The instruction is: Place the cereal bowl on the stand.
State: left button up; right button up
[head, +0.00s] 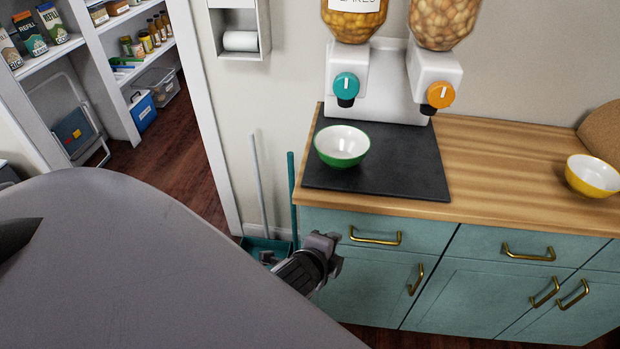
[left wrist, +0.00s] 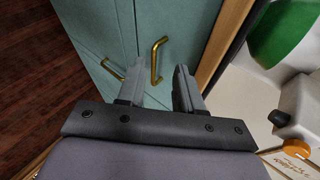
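A green bowl with a white inside (head: 342,146) sits upright on a flat black slab (head: 400,180) on the wooden counter, below the dispenser spouts. It looks empty. A yellow bowl with a white inside (head: 593,177) stands on the counter at the right. No separate stand can be made out. My left gripper (head: 333,250) is in front of the teal cabinet, below the counter edge and apart from both bowls. In the left wrist view its two fingers (left wrist: 157,88) are spread with nothing between them. My right gripper is not in view.
A white dispenser with a teal knob (head: 346,86) and an orange knob (head: 440,95) stands behind the green bowl. Brass handles (head: 375,237) stick out from the cabinet. A broom and dustpan (head: 265,245) stand beside it. The counter between the bowls is clear.

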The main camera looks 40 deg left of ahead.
pick_arm(q)
jog(key=s+d+f+n+h, duration=0.4)
jog(key=s+f+n, duration=0.2)
jog(key=s+n, duration=0.6)
jog(key=shift+f+n, duration=0.2)
jog(key=shift+n, duration=0.1)
